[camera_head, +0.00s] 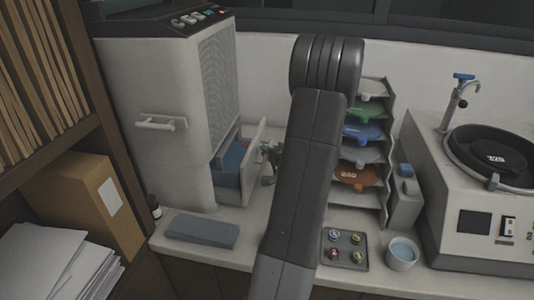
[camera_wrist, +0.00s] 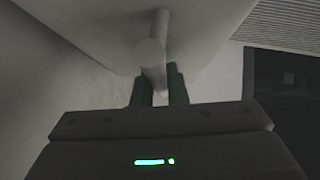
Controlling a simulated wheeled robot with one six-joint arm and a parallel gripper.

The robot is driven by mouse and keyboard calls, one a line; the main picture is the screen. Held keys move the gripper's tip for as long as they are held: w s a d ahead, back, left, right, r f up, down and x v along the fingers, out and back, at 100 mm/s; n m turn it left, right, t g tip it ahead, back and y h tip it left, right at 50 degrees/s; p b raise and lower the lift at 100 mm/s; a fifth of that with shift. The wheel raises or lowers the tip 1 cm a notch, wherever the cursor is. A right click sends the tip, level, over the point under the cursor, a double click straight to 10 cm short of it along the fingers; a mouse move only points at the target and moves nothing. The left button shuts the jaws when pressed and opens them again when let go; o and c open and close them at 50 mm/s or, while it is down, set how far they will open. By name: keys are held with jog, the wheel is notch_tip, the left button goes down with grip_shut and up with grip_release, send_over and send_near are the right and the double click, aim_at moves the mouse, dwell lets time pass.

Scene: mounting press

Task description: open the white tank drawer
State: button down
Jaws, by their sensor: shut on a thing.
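The white tank drawer (camera_head: 252,165) is in the lower right side of the white press housing in the head view. Its front panel stands out from the housing, with a gap behind it showing a blue inside (camera_head: 229,168). My gripper (camera_head: 270,160) is at the outer face of this panel, partly hidden behind my own arm. In the wrist view my two dark fingers (camera_wrist: 160,88) are closed around a pale handle (camera_wrist: 152,52) that sticks out from the white panel (camera_wrist: 100,30).
The housing (camera_head: 150,85) has another handle (camera_head: 160,123) on its left face. A grey slab (camera_head: 202,231) lies in front. A rack of coloured trays (camera_head: 362,133), a small tray of pucks (camera_head: 345,248), a cup (camera_head: 402,254) and a grinder (camera_head: 480,190) stand to the right.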

jog(key=s+d+b, duration=0.2)
jog(key=d+b, duration=0.2)
jog(key=d, duration=0.5)
jog(key=shift+b, duration=0.35)
jog(key=shift+w, duration=0.1)
jog(key=c, duration=1.7)
grip_release()
